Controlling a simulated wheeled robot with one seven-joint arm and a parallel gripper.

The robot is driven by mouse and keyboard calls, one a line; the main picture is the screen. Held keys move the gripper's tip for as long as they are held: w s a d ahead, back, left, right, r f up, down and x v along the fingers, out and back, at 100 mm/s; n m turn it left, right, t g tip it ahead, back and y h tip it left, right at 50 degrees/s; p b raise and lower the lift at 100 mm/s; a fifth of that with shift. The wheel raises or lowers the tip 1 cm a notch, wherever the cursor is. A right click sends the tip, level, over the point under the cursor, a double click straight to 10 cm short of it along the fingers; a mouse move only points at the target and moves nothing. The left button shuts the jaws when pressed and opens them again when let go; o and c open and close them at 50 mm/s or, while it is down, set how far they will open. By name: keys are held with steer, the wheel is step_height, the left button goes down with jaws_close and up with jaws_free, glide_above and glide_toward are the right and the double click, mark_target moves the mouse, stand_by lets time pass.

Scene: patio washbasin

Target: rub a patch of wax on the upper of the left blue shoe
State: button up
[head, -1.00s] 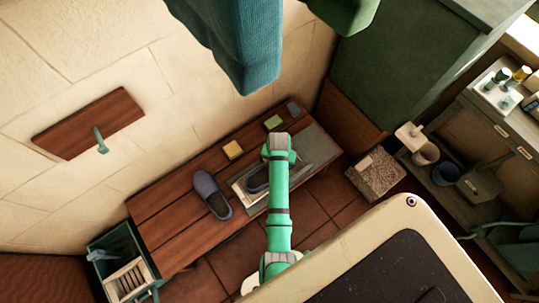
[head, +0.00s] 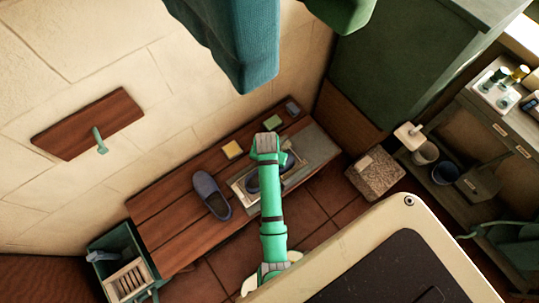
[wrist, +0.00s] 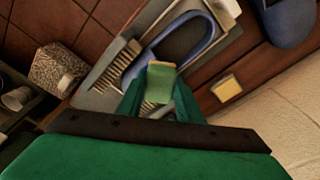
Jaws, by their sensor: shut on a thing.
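My gripper (wrist: 160,98) is shut on a green block with a cream end (wrist: 162,76), probably the wax. In the wrist view the block overlaps the near edge of a blue shoe (wrist: 205,44); I cannot tell whether they touch. This shoe lies on a pale tray and also shows in the head view (head: 252,184), partly behind my arm. A second blue shoe (head: 211,196) lies to its left on the wooden bench, and shows at the top right in the wrist view (wrist: 291,24).
A brush (wrist: 118,62) lies beside the tray shoe. A yellow block (head: 232,150) and a green block (head: 272,123) are on the wooden bench (head: 170,225) near the wall. A green crate (head: 112,242) stands left, a speckled block (head: 375,173) right. Teal cloth (head: 230,45) hangs above.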

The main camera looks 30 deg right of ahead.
steer(key=shift+r, duration=1.65)
